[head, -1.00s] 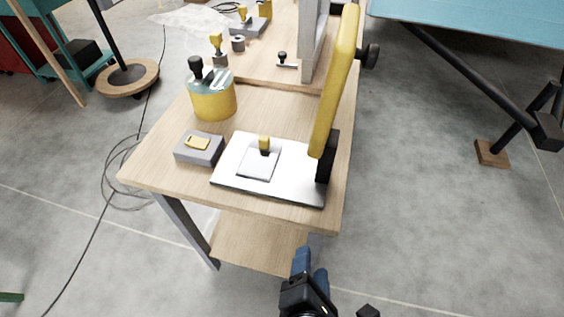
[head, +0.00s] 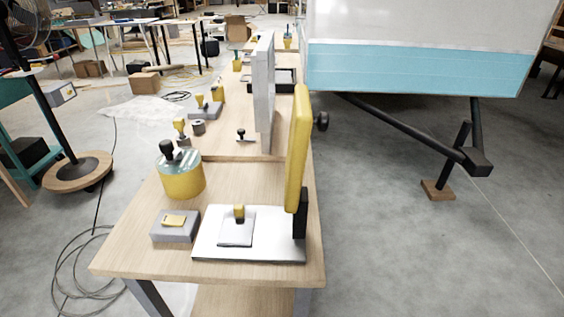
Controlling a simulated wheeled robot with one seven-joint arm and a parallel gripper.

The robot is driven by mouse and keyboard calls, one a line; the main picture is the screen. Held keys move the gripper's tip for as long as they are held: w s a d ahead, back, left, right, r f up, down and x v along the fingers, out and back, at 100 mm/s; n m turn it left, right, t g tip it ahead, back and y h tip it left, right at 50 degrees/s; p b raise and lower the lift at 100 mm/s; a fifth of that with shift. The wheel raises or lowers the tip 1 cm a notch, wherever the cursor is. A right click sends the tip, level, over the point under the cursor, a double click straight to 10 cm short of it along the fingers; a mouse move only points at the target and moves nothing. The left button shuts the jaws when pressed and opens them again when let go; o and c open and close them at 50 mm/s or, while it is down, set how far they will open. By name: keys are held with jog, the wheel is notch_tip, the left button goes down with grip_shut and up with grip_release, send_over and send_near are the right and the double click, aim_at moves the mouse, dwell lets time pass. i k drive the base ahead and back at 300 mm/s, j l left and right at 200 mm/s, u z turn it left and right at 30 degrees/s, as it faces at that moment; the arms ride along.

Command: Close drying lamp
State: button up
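The device that appears to be the drying lamp has a flat white base plate (head: 210,248) on the near end of a wooden table. Its long yellow panel (head: 298,150) stands open, nearly upright, at the plate's right edge, joined by a black hinge block (head: 300,214). A small light pad (head: 236,233) with a yellow knob (head: 239,211) lies on the plate. A similar grey panel (head: 264,90) stands upright farther back; no label shows which is the lamp. My gripper is not in the head view now.
The wooden table (head: 130,250) also holds a grey box (head: 175,227) and a yellow canister (head: 183,180) left of the plate. A blue-and-white camper (head: 430,65) is at the back right, its black stand (head: 440,150) beneath.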

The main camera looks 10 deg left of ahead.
aim_at(302, 121)
jog(key=i+l+u, duration=0.15)
jog(key=u, duration=0.3)
jog(key=l+u, duration=0.3)
jog(key=u, duration=0.2)
jog(key=i+l+u, duration=0.1)
jog(key=l+u, duration=0.2)
jog(key=u, duration=0.15)
jog(key=l+u, duration=0.4)
jog(key=l, duration=1.5)
jog(key=k, duration=0.1)
